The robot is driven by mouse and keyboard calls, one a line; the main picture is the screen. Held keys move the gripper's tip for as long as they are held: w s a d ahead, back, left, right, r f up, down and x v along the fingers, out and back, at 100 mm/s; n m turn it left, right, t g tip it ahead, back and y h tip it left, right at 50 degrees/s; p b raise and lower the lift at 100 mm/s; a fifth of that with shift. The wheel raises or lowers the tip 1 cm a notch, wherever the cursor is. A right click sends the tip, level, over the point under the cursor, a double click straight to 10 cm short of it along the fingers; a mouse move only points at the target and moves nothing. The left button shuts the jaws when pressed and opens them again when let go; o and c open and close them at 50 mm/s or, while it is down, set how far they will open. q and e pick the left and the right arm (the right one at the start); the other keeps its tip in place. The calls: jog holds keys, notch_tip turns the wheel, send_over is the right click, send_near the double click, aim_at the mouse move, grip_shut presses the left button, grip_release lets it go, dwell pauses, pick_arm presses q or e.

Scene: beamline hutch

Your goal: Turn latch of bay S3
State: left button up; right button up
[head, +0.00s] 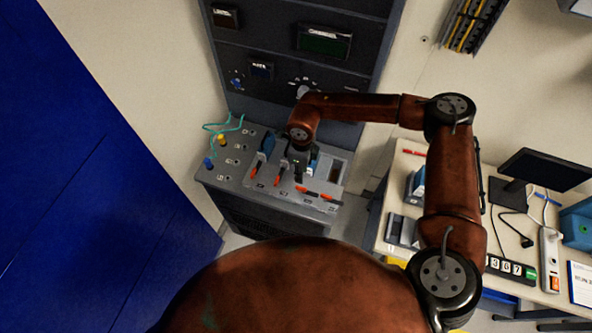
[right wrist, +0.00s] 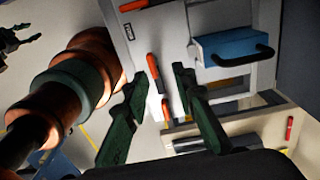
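The grey bay unit (head: 270,197) has a sloping top with several orange latch handles. Two handles at the left, the first (head: 255,168) and second (head: 278,177), stand near lengthwise; the orange handles at the right (head: 318,195) lie crosswise. The bay labels are too small to read, so I cannot tell which is S3. My right gripper (head: 298,175) is over the middle of this row, pointing down. In the right wrist view its dark green fingers (right wrist: 160,112) are apart, with an orange latch handle (right wrist: 154,76) in view between them; contact is unclear.
A blue module with a black handle (right wrist: 232,46) sits near the right fingers. A dark instrument rack (head: 290,50) rises behind the bays. A desk (head: 400,180) with monitor (head: 540,170) stands right; a blue wall (head: 80,190) is left. Cables (head: 222,125) hang at the unit's left.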

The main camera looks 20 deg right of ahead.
aim_at(302, 189)
jog(key=s+f, duration=0.1)
jog(key=s+f+p, duration=0.1)
jog(key=f, duration=0.1)
jog(key=s+f, duration=0.1)
jog(key=f, duration=0.1)
jog(key=shift+s+a+f, duration=0.1)
jog(key=shift+s+a, duration=0.1)
jog(key=shift+s, duration=0.05)
jog(key=shift+w+f, duration=1.05)
jog(key=shift+w, duration=0.3)
jog(key=shift+s+r, duration=0.3)
jog(key=shift+s, duration=0.25)
jog(key=shift+c, duration=1.2)
jog(key=shift+s+r, duration=0.1)
jog(key=shift+s, duration=0.05)
jog(key=shift+c, duration=0.8)
jog(key=shift+w+f, duration=0.25)
jog(key=shift+w, duration=0.05)
grip_shut()
pick_arm(q)
jog(key=s+r, duration=0.1)
jog(key=s, duration=0.5)
jog(key=shift+s+a, duration=0.15)
jog(key=shift+s, duration=0.2)
pick_arm(e)
jog(key=shift+r, duration=0.1)
